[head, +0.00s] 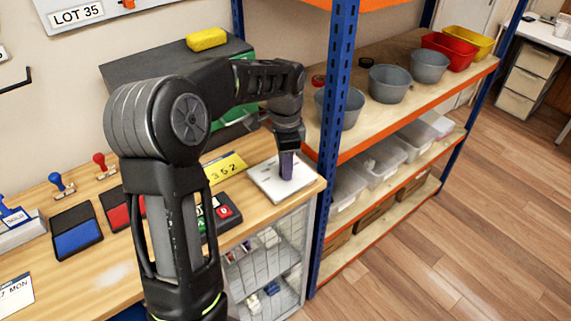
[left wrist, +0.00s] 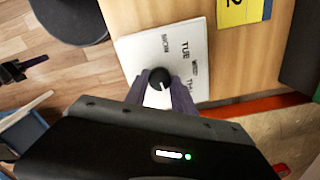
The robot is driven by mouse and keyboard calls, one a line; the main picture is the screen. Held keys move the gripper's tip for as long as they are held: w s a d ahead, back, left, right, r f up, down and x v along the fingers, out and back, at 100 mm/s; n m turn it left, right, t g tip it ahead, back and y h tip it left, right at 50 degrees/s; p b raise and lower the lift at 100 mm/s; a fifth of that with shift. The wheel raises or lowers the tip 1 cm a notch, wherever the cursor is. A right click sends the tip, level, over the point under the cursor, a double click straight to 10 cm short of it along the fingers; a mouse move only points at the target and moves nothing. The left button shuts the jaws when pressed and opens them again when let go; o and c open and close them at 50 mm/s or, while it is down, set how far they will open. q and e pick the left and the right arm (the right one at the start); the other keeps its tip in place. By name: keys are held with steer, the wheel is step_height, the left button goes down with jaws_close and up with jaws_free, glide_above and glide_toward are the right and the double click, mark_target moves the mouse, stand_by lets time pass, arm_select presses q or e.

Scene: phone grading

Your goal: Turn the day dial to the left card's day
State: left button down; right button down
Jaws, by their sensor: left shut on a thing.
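The day dial is a white plate (head: 265,185) on the right end of the bench; it also shows in the left wrist view (left wrist: 140,50). Its round black knob (left wrist: 159,77) has a pale pointer mark, and day names including MON and TUE are printed around it. I cannot tell exactly which day the mark points to. My left gripper (head: 286,166) points down over the plate, its purple fingers on both sides of the knob, shut on it. A white card (head: 15,295) at the lower left, partly cut off, reads MON. My right gripper is out of view.
A blue-posted shelf (head: 334,100) with grey bins (head: 388,83) stands close on the right.

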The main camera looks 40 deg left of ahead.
arm_select(q)
steer(key=c, duration=1.1)
jaws_free()
steer(key=shift+o, duration=0.2)
step_height(320, 180, up, 8)
steer(key=shift+f+b, duration=0.1)
steer(key=shift+b, duration=0.3)
